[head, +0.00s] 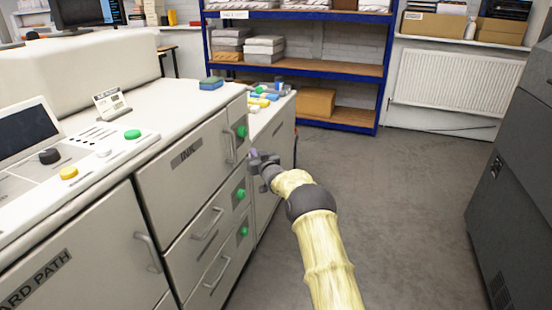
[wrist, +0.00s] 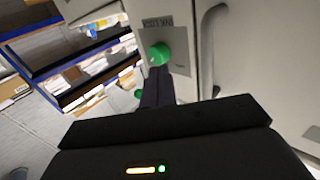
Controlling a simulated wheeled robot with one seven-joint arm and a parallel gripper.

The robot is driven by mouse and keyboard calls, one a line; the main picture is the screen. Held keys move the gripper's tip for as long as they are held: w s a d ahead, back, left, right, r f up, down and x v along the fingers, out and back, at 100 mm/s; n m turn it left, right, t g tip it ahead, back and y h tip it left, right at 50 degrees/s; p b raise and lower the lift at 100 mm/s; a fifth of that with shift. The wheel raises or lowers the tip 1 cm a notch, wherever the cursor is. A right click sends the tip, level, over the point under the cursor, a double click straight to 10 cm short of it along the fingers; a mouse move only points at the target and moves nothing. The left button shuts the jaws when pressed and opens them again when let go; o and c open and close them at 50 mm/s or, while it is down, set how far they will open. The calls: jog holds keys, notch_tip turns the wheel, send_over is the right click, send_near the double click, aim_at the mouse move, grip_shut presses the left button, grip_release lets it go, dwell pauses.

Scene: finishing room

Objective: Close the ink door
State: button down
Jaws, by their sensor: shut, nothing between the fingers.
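The ink door (head: 180,175) is a pale grey panel marked INK on the front of the printing machine, with a vertical bar handle (head: 231,147) at its right edge. It looks about flush with the panels around it; a small gap would be hard to tell. A handle also shows in the wrist view (wrist: 208,50). My gripper (head: 256,157) is in front of the machine, right of the door and its handle. In the wrist view its dark fingers (wrist: 157,85) are together and empty, just below a round green button (wrist: 159,54) as pictured. Contact cannot be told.
Drawers with handles (head: 208,225) and green buttons (head: 240,194) lie below. The machine top holds a blue sponge-like block (head: 211,83) and a control panel (head: 75,160). A blue shelf rack (head: 375,95) stands behind. Grey floor (head: 400,190) is free to the right, up to a dark cabinet (head: 515,180).

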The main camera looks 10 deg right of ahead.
jog(key=s+d, duration=0.4)
jog(key=d, duration=0.4)
jog(key=s+f+m+g+h, duration=0.2)
jog(key=s+g, duration=0.5)
jog(key=s, duration=1.9)
jog(key=s+f+m+g+h, duration=0.1)
jog(key=s+g+h, duration=0.4)
jog(key=s, duration=2.1)
notch_tip(320, 180, up, 23)
jog(key=g+y+p, duration=0.1)
jog(key=g+p, duration=0.1)
jog(key=p, duration=2.1)
jog(key=shift+w+f+g+y, duration=0.2)
jog(key=shift+g+y, duration=0.1)
jog(key=shift+y, duration=0.1)
jog(key=shift+a, duration=0.1)
